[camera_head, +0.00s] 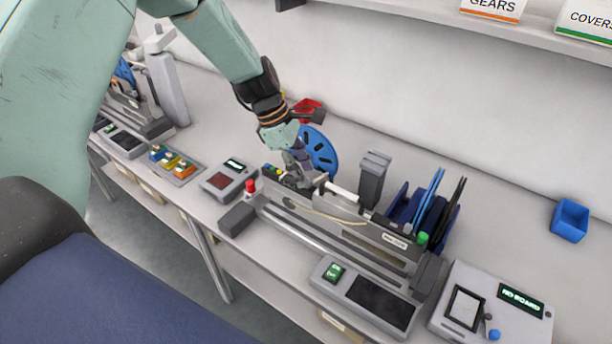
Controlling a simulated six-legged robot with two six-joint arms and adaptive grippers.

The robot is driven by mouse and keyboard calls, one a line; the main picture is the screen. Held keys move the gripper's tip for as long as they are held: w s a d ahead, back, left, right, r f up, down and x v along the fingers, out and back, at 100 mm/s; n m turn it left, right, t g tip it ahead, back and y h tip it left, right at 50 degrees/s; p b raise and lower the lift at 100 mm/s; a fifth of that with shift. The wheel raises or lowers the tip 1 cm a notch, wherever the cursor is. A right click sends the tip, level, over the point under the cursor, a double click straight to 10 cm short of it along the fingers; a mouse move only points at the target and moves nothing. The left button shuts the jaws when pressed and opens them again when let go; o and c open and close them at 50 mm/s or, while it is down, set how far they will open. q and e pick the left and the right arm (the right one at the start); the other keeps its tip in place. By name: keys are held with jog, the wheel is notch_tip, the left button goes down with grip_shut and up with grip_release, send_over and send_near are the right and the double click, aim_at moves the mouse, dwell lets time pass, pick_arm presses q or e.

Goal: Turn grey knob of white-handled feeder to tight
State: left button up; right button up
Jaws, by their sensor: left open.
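My left gripper (308,178) reaches down from the upper left to the back left end of a long grey machine (310,240) on the bench. The gripper is open. A white bar-like handle (343,192) shows just to the right of its fingers, probably that of the white-handled feeder. I cannot tell whether the fingers touch anything. I cannot make out the grey knob; the gripper covers that spot. A blue reel (322,152) stands behind the gripper. My right gripper is not in view.
A "NO BOARD" panel (480,310) lies at the front right.

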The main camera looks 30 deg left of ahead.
pick_arm(q)
jog(key=shift+x, duration=1.25)
grip_shut()
